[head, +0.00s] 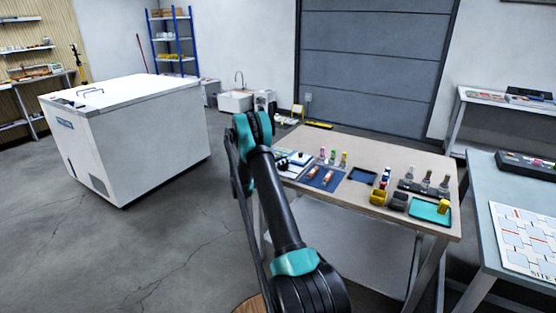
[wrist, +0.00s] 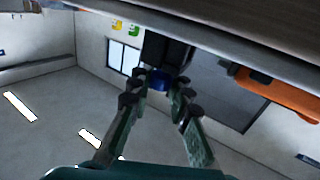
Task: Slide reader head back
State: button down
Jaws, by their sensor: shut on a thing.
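In the wrist view, which looks upside down, my gripper (wrist: 160,88) has its two fingertips closed on a small blue part. This blue part (wrist: 158,79) sits against a dark block (wrist: 166,52); together they appear to be the reader head. The block's far side and its track cannot be made out. In the head view, a white and blue device (head: 296,157) stands at the left end of the wooden table (head: 385,160), partly behind my arm. My gripper is mostly hidden there.
An orange thing (wrist: 278,94) lies close on the right in the wrist view. In the head view, a blue mat (head: 322,178) with orange and white pieces, small coloured bottles (head: 333,156), and a teal tray (head: 428,212) stand to the right of the device.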

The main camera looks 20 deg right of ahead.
aim_at(289, 171)
jog(key=shift+s+d, duration=0.95)
jog(key=shift+s, duration=0.3)
jog(key=c, duration=1.4)
grip_release()
jog(key=shift+a, duration=0.1)
jog(key=s+a, duration=0.2)
jog(key=a, duration=0.9)
jog(key=shift+s+a, duration=0.15)
jog(key=shift+a, duration=0.15)
